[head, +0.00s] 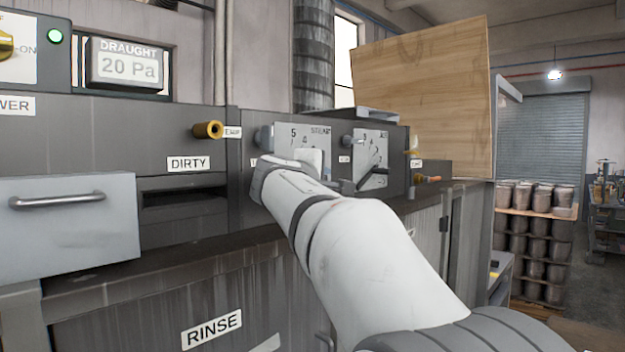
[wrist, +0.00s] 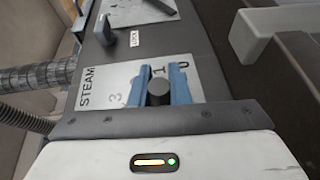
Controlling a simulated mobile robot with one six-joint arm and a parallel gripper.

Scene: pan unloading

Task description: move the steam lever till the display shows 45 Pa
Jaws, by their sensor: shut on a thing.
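The display (head: 128,65) in the head view is headed DRAUGHT and reads 20 Pa. The steam plate (head: 318,134) shows partly behind my arm, with a 5 visible near its top left. In the wrist view the steam plate (wrist: 117,89) shows the numbers 3, 1 and 0. The dark round knob of the steam lever (wrist: 158,95) sits near the 1. My gripper (wrist: 159,82) is shut on this lever, with a blue finger on each side. The lever is hidden by my wrist and arm in the head view.
A second numbered plate (head: 371,158) with a dark lever is right of the steam plate. A brass fitting (head: 208,130) sticks out at left, above the DIRTY label. A grey drawer front (head: 70,222) with a handle juts out at lower left. A wooden board (head: 425,85) stands behind.

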